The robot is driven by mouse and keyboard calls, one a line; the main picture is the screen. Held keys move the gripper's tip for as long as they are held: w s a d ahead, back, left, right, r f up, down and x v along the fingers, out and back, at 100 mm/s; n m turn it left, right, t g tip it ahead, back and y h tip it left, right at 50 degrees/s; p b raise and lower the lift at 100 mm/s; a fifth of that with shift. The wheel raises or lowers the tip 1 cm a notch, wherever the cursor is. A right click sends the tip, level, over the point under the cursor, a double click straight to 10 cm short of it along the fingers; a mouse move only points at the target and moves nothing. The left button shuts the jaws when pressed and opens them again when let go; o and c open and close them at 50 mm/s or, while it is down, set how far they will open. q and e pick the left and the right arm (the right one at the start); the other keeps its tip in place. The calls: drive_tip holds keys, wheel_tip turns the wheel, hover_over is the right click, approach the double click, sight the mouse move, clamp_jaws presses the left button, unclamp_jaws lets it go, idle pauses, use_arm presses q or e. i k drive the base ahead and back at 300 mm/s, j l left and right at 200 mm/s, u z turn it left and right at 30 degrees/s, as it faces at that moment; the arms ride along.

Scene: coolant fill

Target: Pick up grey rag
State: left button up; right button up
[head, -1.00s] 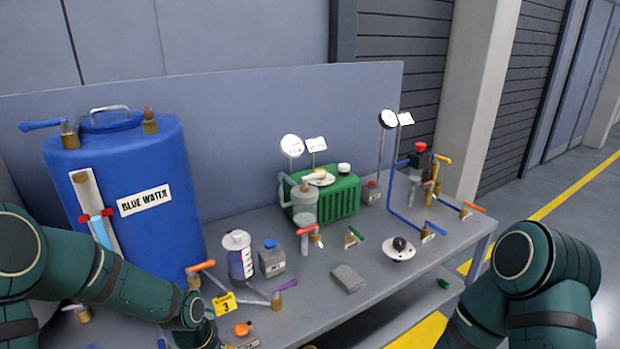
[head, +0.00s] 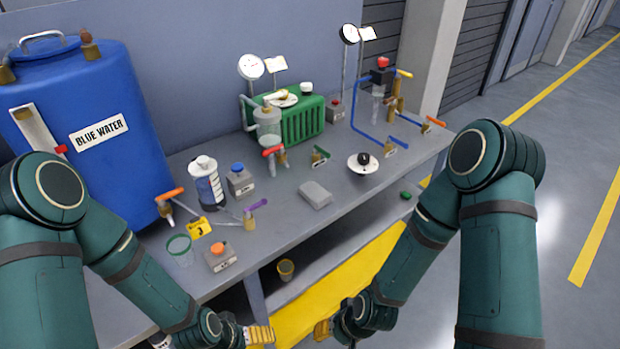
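The grey rag (head: 315,195) lies flat and folded on the grey bench top, near its front edge in the middle of the head view. Nothing covers it. My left gripper (head: 259,337) is at the bottom edge of the view, in front of the bench and well below the rag in the picture. My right gripper (head: 323,329) is also low in the view, a little to the right of the left one. Both are apart from the rag. Only their yellowish finger parts show, so their opening is unclear.
A blue water tank (head: 95,130) stands at the left. A small bucket (head: 286,268) sits on the lower shelf.

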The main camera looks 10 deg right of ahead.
sight(315, 195)
drive_tip(key=u, duration=1.15)
drive_tip(key=z, duration=1.45)
drive_tip(key=i+l, duration=0.15)
drive_tip(key=l, duration=0.15)
drive_tip(key=i+l, duration=0.15)
drive_tip(key=l, duration=0.2)
drive_tip(key=i+l, duration=0.15)
drive_tip(key=l, duration=0.15)
drive_tip(key=i+l+u, duration=0.15)
drive_tip(key=l+u, duration=0.15)
drive_tip(key=i+l+u, duration=0.1)
drive_tip(key=l+u, duration=0.2)
drive_tip(key=l, duration=0.1)
